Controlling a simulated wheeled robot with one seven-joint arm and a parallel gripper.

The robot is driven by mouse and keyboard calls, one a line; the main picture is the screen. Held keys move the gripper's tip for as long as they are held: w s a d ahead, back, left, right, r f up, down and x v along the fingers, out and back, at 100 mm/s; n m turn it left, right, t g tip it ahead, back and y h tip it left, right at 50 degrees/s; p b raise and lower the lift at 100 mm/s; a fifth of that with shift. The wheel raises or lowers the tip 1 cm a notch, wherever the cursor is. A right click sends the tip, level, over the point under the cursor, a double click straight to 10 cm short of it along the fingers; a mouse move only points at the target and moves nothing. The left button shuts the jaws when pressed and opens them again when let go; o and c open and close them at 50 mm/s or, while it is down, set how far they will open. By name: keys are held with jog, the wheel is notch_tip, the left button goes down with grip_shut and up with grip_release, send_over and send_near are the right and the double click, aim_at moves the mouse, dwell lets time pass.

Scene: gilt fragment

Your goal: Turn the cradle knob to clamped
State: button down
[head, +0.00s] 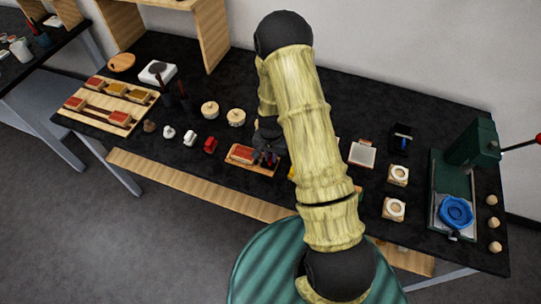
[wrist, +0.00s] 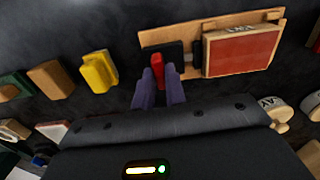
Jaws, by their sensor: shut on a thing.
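The cradle is a wooden board (wrist: 208,27) with a red-topped block (wrist: 243,52) on it; it also shows in the head view (head: 258,167). At one end of the board is a black piece with an upright red knob (wrist: 157,66). My gripper (wrist: 158,82) has its two purple fingers shut on the red knob, one on each side. In the head view my gripper (head: 266,158) is at the right end of the cradle, largely dark, and my arm covers the area just right of it. Any markings by the knob cannot be read.
A yellow block (wrist: 99,72) and a tan block (wrist: 50,78) stand left of the cradle in the wrist view. A red piece (head: 210,145) and round wooden pots (head: 236,117) are near it. A green press (head: 455,180) stands at the far right.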

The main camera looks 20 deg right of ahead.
jog(key=n+b, duration=0.2)
jog(key=n, duration=0.1)
jog(key=shift+f+n, duration=0.1)
jog(key=shift+n, duration=0.3)
jog(key=n+b, duration=0.1)
jog(key=n, duration=0.3)
jog(key=shift+n+b, duration=0.3)
jog(key=n, duration=0.4)
jog(key=shift+n+b, duration=0.3)
jog(key=shift+b, duration=0.05)
jog(key=n, duration=0.4)
jog(key=shift+w, duration=0.1)
jog(key=shift+n, duration=0.3)
jog(key=c, duration=1.4)
grip_release()
jog(key=shift+c, duration=0.2)
jog(key=shift+r, duration=0.2)
